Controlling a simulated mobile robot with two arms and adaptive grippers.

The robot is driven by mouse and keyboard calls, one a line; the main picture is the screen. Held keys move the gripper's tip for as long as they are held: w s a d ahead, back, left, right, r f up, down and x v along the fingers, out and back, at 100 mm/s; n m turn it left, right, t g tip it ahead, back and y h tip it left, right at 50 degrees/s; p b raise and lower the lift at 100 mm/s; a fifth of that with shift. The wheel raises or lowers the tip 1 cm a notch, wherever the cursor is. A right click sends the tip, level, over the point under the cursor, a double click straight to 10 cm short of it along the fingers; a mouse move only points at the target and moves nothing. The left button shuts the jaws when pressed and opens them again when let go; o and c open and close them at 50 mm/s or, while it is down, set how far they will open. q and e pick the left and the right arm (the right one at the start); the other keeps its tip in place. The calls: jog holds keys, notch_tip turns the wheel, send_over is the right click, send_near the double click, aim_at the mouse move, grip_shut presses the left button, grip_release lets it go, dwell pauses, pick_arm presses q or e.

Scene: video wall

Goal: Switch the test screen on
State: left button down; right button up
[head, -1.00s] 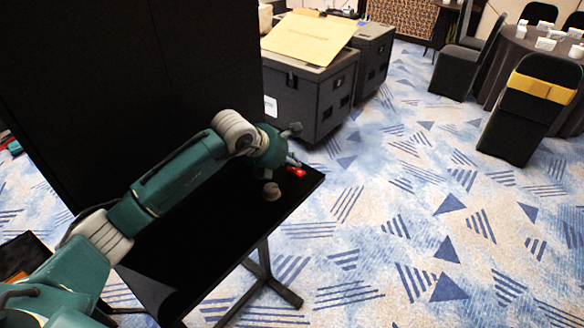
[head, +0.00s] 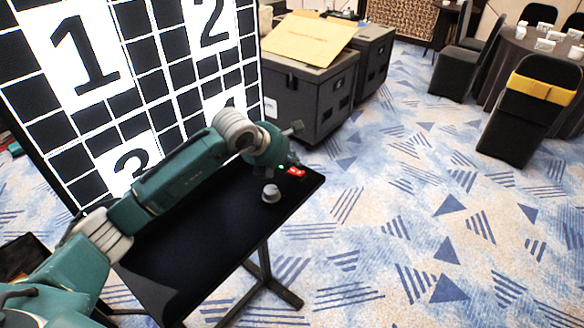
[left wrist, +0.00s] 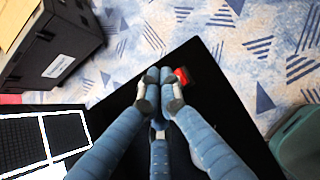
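The test screen (head: 85,62) stands at the left in the head view and is lit. It shows a black and white grid with large numbers. A lit edge of it also shows in the left wrist view (left wrist: 40,140). A small red switch (head: 297,172) sits near the far right corner of the black table. In the left wrist view the red switch (left wrist: 182,75) is just right of my left fingertips. My left gripper (left wrist: 159,76) has its fingers together, with nothing seen between them. Whether it touches the switch, I cannot tell. My right gripper is out of view.
The black table (head: 200,255) stands in front of the screen. A small grey knob (head: 271,193) is on it. Dark equipment cases (head: 310,90) stand behind. Chairs (head: 530,110) and a round table are at the far right. The carpet between is clear.

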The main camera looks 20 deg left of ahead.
aim_at(298, 175)
pick_arm(q)
jog(key=shift+s+d+r+p, duration=0.1)
jog(key=shift+d+r+p, duration=0.15)
jog(key=shift+r+p, duration=0.4)
jog(key=shift+s+d+r+p, duration=0.1)
jog(key=shift+d+r+p, duration=0.15)
jog(key=shift+r, duration=0.7)
jog(key=shift+s+d+r+p, duration=0.1)
jog(key=shift+d+r+p, duration=0.25)
jog(key=shift+r, duration=0.45)
jog(key=shift+a, duration=0.1)
